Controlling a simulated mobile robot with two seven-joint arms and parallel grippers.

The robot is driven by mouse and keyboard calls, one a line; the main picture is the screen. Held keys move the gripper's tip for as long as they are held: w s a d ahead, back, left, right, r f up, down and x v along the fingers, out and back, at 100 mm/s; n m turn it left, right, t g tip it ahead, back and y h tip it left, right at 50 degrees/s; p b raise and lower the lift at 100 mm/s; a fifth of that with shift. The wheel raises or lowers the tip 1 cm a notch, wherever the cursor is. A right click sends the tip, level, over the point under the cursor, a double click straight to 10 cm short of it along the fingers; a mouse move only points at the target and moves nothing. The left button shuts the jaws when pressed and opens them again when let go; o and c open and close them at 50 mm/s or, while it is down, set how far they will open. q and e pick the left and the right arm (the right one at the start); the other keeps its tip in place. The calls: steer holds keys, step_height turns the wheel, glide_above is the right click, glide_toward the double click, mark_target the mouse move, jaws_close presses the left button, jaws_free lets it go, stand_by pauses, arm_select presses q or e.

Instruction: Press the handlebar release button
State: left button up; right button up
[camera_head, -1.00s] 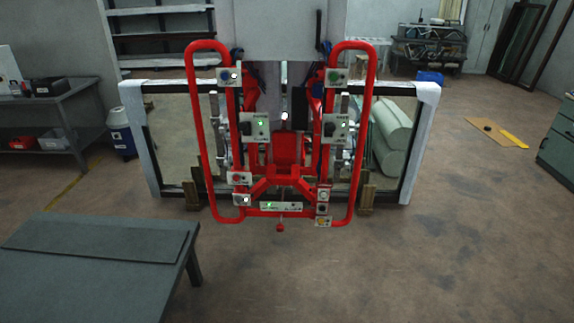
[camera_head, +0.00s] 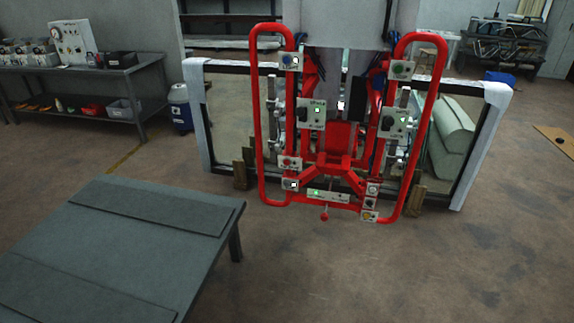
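The red frame manipulator (camera_head: 337,138) stands right of the picture's middle, with a tall looped handlebar on each side. The left handlebar (camera_head: 257,115) and right handlebar (camera_head: 432,110) carry small button plates. A plate with a blue button (camera_head: 290,61) sits near the top left, and one with a green button (camera_head: 402,70) near the top right. Lower plates include a red button (camera_head: 290,163) at left and a yellow-orange one (camera_head: 368,216) at lower right. I cannot read which is the handlebar release. Neither of my grippers shows.
A large framed window pane (camera_head: 225,122) stands upright behind the manipulator on wooden blocks. A grey-green table (camera_head: 130,240) fills the lower left. A workbench (camera_head: 140,75) with instruments and bins stands at the back left. The floor (camera_head: 400,275) in front and right is clear.

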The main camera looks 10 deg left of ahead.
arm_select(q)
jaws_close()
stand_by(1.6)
